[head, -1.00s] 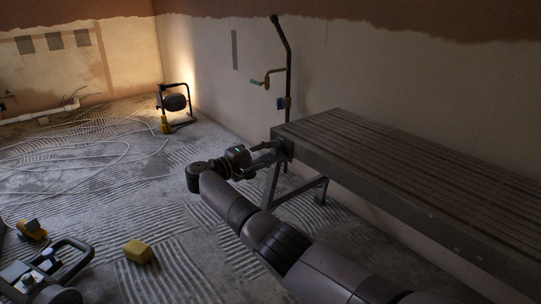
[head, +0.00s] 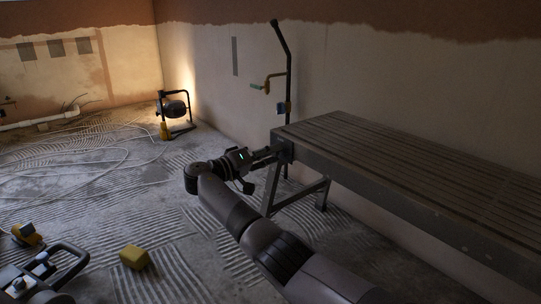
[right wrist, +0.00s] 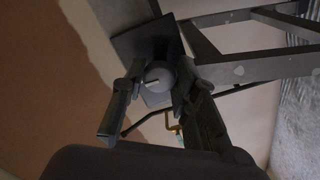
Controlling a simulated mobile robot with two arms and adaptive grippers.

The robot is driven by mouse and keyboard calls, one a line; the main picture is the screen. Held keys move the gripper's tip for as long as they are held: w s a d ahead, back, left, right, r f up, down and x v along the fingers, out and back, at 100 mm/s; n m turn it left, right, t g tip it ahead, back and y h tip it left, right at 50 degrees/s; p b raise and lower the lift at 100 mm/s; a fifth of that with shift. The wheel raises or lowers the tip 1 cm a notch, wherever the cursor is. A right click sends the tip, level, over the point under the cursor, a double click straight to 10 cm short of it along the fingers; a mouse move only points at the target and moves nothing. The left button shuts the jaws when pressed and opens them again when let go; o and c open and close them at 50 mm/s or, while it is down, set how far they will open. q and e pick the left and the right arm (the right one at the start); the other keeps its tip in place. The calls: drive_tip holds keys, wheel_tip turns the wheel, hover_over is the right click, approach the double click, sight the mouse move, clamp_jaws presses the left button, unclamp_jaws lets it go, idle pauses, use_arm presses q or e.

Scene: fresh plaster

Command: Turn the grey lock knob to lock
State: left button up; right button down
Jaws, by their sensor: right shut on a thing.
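The grey lock knob (right wrist: 160,76) is round, with a pale line on its face, and sits in front of a dark square plate (right wrist: 133,45) in the right wrist view. My right gripper (right wrist: 157,88) is shut on the knob, one finger on each side of it. In the head view my right gripper (head: 268,156) reaches the near left end of the slatted bench (head: 400,160); there the fingers and arm hide most of the knob. My left gripper is not in view.
A dark pole (head: 288,75) with a crank handle stands against the wall behind the bench. A bench leg (head: 270,188) is below my gripper. A yellow block (head: 133,257), a work lamp (head: 174,110) and loose cable lie on the ridged floor.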

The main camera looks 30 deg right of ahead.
drive_tip(key=shift+a+f, duration=0.1)
drive_tip(key=shift+f, duration=0.05)
drive_tip(key=c, duration=1.2)
unclamp_jaws()
drive_tip(key=shift+c, duration=0.2)
drive_tip(key=a, duration=1.2)
drive_tip(key=shift+s, duration=0.45)
